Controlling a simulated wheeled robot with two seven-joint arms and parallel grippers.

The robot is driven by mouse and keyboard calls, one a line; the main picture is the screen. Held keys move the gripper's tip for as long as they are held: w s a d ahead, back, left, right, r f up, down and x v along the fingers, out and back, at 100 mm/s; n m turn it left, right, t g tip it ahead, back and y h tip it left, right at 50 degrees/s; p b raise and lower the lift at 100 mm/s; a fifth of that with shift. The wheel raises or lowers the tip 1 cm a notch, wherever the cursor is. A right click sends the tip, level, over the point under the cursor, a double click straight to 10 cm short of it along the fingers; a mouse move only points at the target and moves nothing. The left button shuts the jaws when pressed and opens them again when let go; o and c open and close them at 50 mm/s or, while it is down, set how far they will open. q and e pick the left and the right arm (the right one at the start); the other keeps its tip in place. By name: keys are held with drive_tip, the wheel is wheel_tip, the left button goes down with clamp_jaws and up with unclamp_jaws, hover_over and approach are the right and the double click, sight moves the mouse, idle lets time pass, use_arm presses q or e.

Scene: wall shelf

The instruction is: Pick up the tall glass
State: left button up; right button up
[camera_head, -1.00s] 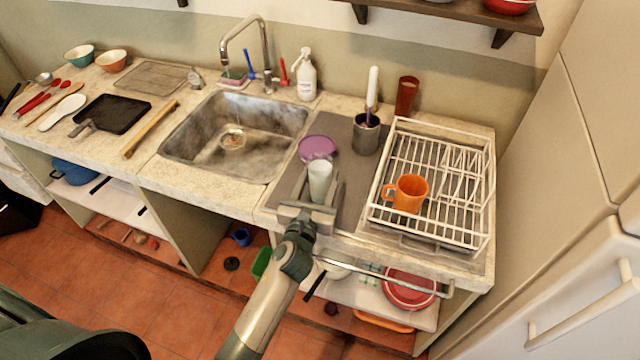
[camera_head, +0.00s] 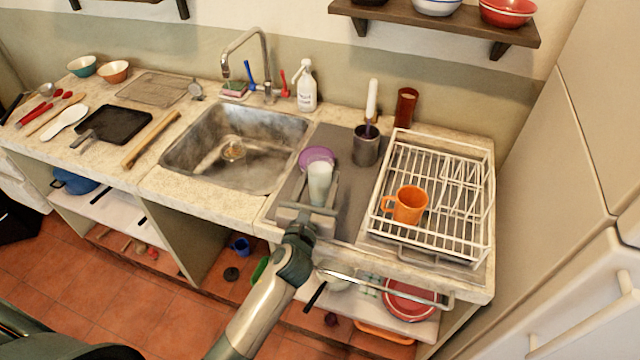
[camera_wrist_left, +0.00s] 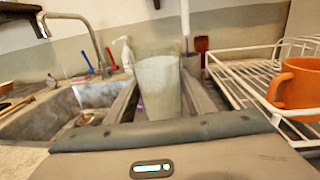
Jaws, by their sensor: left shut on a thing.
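The tall glass (camera_head: 319,184) is pale and translucent. It stands upright between the fingers of my left gripper (camera_head: 319,190), which is shut on it, over the grey mat right of the sink. In the left wrist view the glass (camera_wrist_left: 157,85) fills the space between the two fingers (camera_wrist_left: 155,98). Its base is hidden behind the gripper body, so I cannot tell its exact height above the mat. My right gripper is not in view.
A white dish rack (camera_head: 450,235) with an orange mug (camera_head: 410,205) stands to the right. A purple round item (camera_head: 314,156) is just behind the glass. A metal utensil holder (camera_head: 366,147) and a reddish-brown tumbler (camera_head: 405,108) stand farther back. The sink (camera_head: 205,160) is left.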

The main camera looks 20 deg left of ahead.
sight(319, 160)
use_arm(q)
drive_tip(key=shift+r, duration=3.3)
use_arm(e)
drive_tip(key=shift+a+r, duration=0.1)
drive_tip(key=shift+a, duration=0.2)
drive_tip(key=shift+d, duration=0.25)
